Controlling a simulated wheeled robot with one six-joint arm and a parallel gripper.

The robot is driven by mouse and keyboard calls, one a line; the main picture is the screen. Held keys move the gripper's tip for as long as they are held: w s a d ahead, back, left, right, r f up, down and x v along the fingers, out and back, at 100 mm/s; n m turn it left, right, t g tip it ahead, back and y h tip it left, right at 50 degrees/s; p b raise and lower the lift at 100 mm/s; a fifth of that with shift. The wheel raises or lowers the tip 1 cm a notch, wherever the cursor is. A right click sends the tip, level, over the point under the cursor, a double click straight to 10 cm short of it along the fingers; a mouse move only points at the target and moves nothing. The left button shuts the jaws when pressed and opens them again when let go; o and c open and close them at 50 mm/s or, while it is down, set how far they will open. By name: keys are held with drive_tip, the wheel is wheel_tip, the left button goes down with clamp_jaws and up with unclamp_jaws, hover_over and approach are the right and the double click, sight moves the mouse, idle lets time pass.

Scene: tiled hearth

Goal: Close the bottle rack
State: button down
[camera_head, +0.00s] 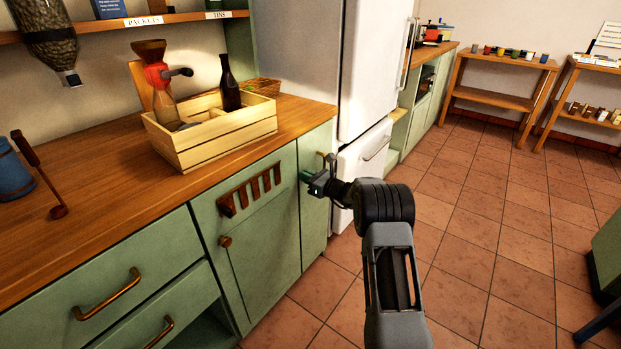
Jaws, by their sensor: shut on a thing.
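The bottle rack appears to be the narrow pull-out with a tall plain green front (313,225), at the right end of the counter beside the fridge. Its front looks close to flush with the cabinet next to it; I cannot see any bottles or the inside. A brass handle (321,157) shows near its top. My gripper (314,179) is at this handle, with the arm reaching in from the lower right. It is shut on the handle, though the jaws are small and partly cover the contact.
A green door (255,245) with a slatted vent and wooden knob is left of the rack, then drawers with brass pulls (107,294). A white fridge (355,70) stands to the right. A wooden crate (225,138) sits on the counter.

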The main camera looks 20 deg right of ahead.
drive_tip(key=shift+w+a+r, duration=0.1)
drive_tip(key=shift+a+r, duration=0.15)
drive_tip(key=shift+a, duration=0.15)
drive_tip(key=p+v, duration=0.2)
drive_tip(key=v, duration=1.3)
drive_tip(key=s+a+r+n+g+p, duration=0.5)
drive_tip(key=s+a+r+n+p, duration=0.2)
drive_tip(key=r, duration=0.3)
drive_tip(key=s+a+r+n+g+p, duration=0.5)
drive_tip(key=s+a+r+n+p, duration=0.25)
drive_tip(key=r, duration=0.25)
drive_tip(key=s+d+r+n+h+p, duration=0.2)
drive_tip(key=s+r+n+h+p, duration=0.8)
drive_tip(key=s, duration=0.7)
drive_tip(key=shift+d+r+n+g+h+p, duration=0.35)
drive_tip(key=shift+r+n+p, duration=0.9)
drive_tip(key=shift+r+n, duration=0.8)
